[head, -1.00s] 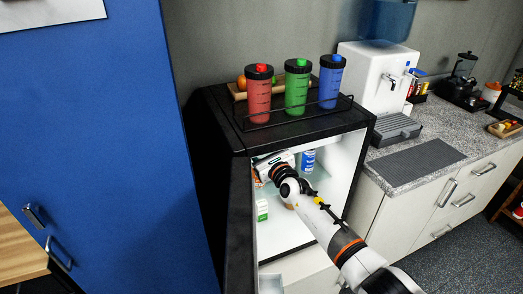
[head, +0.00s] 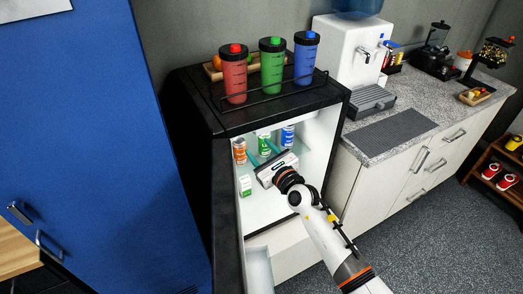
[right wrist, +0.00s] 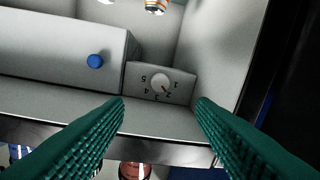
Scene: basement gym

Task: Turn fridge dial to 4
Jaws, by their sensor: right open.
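The fridge dial (right wrist: 159,83) is a round pale knob on a small grey panel inside the fridge. It shows in the right wrist view with digits around it that look upside down. Its pointer seems to be on the side of the low digits; the exact setting is too small to read. My right gripper (right wrist: 160,108) is open, with its two green fingers on either side of the dial's line, apart from it. In the head view my right gripper (head: 274,170) is at the open fridge (head: 312,150), where the dial cannot be made out. My left gripper is not in view.
An orange can (head: 239,151), a green can (head: 264,143), a blue can (head: 287,136) and a small carton (head: 245,186) are inside. A blue button (right wrist: 95,61) sits beside the dial panel. The open fridge door (head: 227,215) stands left of my arm. Bottles stand on top.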

